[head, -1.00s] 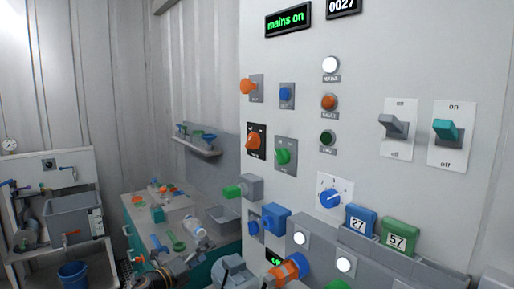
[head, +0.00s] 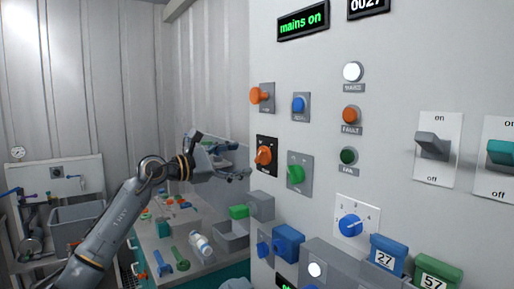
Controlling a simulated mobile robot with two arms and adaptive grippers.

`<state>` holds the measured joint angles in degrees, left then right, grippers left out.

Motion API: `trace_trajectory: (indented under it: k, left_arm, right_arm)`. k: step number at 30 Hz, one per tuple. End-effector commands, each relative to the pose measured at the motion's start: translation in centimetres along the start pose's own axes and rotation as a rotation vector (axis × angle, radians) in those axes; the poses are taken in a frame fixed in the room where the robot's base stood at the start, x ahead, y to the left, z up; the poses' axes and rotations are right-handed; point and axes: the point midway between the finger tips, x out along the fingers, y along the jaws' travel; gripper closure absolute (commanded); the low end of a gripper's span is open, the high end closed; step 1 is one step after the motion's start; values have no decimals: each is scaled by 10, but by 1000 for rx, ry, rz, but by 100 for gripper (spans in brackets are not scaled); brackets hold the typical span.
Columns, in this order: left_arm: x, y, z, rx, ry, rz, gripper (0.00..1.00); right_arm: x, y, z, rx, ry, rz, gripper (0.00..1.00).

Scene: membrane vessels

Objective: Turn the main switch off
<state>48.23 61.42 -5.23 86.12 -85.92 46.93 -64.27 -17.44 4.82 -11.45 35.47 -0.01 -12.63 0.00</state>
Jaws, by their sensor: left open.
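An orange rotary knob (head: 264,155) sits on a black plate on the white panel, left of a green rotary knob (head: 296,174). It looks like the main switch, but its label is too small to read. My right gripper is not in view.
Nearby on the panel are an orange knob (head: 261,96), a blue knob (head: 299,104) and a green-tipped block (head: 240,211). Two on/off levers, grey (head: 432,143) and teal (head: 501,152), are at right. A bench (head: 158,245) with loose items stands below my left arm.

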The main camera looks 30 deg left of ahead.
Motion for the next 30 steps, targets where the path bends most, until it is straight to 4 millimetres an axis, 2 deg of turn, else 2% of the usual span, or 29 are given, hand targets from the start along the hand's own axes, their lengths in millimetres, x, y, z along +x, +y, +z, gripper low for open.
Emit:
trace_trajectory:
  k: [1,9,15,22,23,30]
  left_arm:
    - [12,3,6,-3,-5,-1,27]
    - [53,1,2,-3,-2,0,27]
    - [63,0,0,0,0,0,27]
    - [63,-1,0,0,0,0,27]
    - [63,-1,0,0,0,0,31]
    - [63,-1,0,-1,0,0,80]
  right_arm:
    - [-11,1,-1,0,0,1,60]
    - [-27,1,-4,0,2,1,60]
    - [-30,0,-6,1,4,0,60]
    - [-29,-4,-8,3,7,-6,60]
    - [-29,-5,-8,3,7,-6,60]
    - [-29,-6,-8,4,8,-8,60]
